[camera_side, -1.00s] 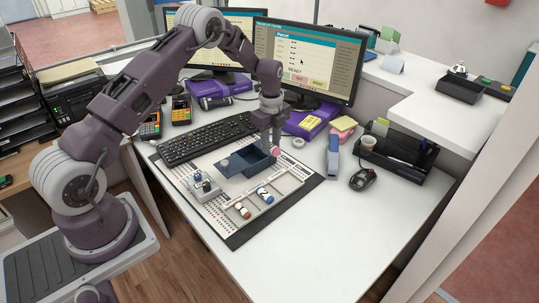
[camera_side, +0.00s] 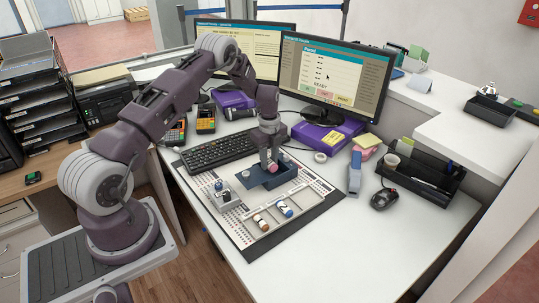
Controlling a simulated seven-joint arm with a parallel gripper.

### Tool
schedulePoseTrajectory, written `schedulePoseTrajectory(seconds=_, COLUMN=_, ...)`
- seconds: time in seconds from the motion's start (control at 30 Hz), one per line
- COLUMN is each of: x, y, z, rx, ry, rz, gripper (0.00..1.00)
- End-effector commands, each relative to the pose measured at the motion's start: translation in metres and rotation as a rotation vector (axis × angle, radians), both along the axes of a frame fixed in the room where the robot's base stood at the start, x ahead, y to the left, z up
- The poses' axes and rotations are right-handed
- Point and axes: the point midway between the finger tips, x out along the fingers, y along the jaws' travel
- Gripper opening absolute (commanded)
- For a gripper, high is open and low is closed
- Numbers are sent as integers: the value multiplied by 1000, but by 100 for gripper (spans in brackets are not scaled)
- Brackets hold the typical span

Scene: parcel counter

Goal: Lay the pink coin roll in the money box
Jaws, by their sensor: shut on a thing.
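My gripper (camera_side: 268,160) points down over the money box and is shut on the pink coin roll (camera_side: 272,167). Only the pink end of the roll shows; the fingers hide the rest. The dark blue money box (camera_side: 294,178) stands open on the patterned mat, with a flat blue-grey panel (camera_side: 252,182) at its left. The roll is over the left part of the box opening. I cannot tell how far it is above the box floor.
A brown-and-white roll (camera_side: 261,222) and a blue-and-white roll (camera_side: 285,208) lie on the mat in front of the box. A small grey device (camera_side: 223,194) stands at left.

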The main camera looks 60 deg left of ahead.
Motion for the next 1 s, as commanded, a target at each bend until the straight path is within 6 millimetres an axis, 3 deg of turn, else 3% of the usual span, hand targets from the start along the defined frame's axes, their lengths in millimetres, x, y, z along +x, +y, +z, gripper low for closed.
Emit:
schedulePoseTrajectory(seconds=0.3, x=0, y=0, z=-2, rx=0, ry=-1, rz=-1, gripper=0)
schedulePoseTrajectory(seconds=0.33, x=0, y=0, z=-2, rx=0, ry=-1, rz=-1, gripper=34)
schedulePoseTrajectory(seconds=0.43, x=0, y=0, z=-2, rx=0, ry=-1, rz=0, gripper=53)
schedulePoseTrajectory(seconds=0.77, x=1, y=0, z=2, rx=0, ry=-1, rz=0, gripper=53)
schedulePoseTrajectory(seconds=1.0, x=1, y=0, z=50, rx=1, ry=-3, rz=-1, gripper=53)
